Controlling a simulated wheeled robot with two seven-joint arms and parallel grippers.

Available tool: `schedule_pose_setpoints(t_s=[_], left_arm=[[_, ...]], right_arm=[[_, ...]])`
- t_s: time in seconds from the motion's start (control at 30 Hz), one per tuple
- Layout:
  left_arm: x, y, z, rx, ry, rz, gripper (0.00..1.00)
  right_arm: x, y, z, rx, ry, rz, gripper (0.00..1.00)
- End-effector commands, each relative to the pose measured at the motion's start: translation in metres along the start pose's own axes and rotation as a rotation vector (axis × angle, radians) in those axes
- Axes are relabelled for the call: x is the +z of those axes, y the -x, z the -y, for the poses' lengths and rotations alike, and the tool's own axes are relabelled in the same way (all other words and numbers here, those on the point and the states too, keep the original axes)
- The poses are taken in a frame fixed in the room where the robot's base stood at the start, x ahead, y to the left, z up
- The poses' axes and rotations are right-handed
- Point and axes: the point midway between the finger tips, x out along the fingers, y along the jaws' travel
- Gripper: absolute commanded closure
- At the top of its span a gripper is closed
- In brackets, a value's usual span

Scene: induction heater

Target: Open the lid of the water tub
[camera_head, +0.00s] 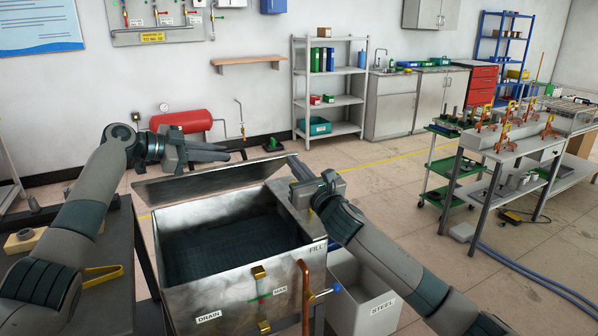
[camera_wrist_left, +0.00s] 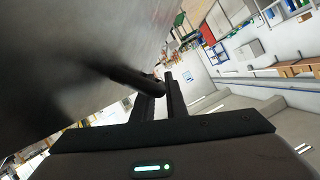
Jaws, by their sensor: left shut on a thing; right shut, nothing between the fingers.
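The water tub (camera_head: 230,283) is a grey metal box with DRAIN and FILL labels and dark water (camera_head: 225,245) inside. Its lid (camera_head: 215,182) is raised at the back of the tub, leaving the opening uncovered. My left gripper (camera_head: 222,150) is above the lid's upper edge. In the left wrist view my left gripper (camera_wrist_left: 162,88) is shut on a dark handle (camera_wrist_left: 128,80) beside the lid's grey surface (camera_wrist_left: 75,55). My right gripper (camera_head: 300,172) is shut and empty above the tub's back right corner; I cannot tell whether it touches the lid.
A bin labelled STEEL (camera_head: 365,298) stands right of the tub. A dark table (camera_head: 95,285) with yellow tongs (camera_head: 103,275) is at the left. A red tank (camera_head: 182,122) is by the back wall. A bench with orange clamps (camera_head: 510,150) stands at the right. The middle floor is mostly free.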

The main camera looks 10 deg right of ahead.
Motion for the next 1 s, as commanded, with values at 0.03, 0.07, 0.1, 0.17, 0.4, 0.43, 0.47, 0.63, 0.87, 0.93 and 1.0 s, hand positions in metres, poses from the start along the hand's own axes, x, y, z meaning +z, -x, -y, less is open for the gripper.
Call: schedule_pose_setpoints(t_s=[0.03,0.07,0.1,0.17,0.4,0.43,0.47,0.63,0.87,0.93,1.0], left_arm=[[0.003,-0.008,-0.014,0.040,0.006,0.002,1.00],[0.003,-0.009,-0.015,0.041,0.007,0.002,1.00],[0.003,-0.010,-0.015,0.043,0.007,0.002,1.00],[0.004,-0.011,-0.016,0.045,0.008,0.001,1.00],[0.004,-0.012,-0.018,0.048,0.009,0.001,0.70],[0.004,-0.012,-0.018,0.048,0.009,0.001,0.70],[0.004,-0.012,-0.018,0.048,0.009,0.001,0.70],[0.004,-0.011,-0.018,0.047,0.008,0.002,0.70],[0.004,0.007,-0.015,0.040,0.006,0.002,0.70],[0.004,0.017,-0.015,0.038,0.006,0.002,0.70],[0.005,0.029,-0.013,0.034,0.006,0.002,0.70]], right_arm=[[0.011,-0.006,0.007,-0.013,0.000,0.011,1.00],[0.012,-0.006,0.007,-0.014,0.000,0.011,1.00],[0.012,-0.006,0.008,-0.015,-0.001,0.011,1.00],[0.012,-0.006,0.009,-0.017,-0.002,0.011,1.00],[0.013,-0.006,0.010,-0.018,-0.002,0.012,1.00],[0.013,-0.006,0.009,-0.018,-0.001,0.012,1.00],[0.013,-0.006,0.009,-0.018,-0.001,0.012,1.00],[0.013,-0.006,0.009,-0.017,-0.001,0.013,1.00],[0.012,-0.006,0.010,-0.019,0.000,0.011,1.00],[0.012,-0.006,0.011,-0.022,0.000,0.010,1.00],[0.012,-0.006,0.012,-0.023,0.001,0.009,1.00]])
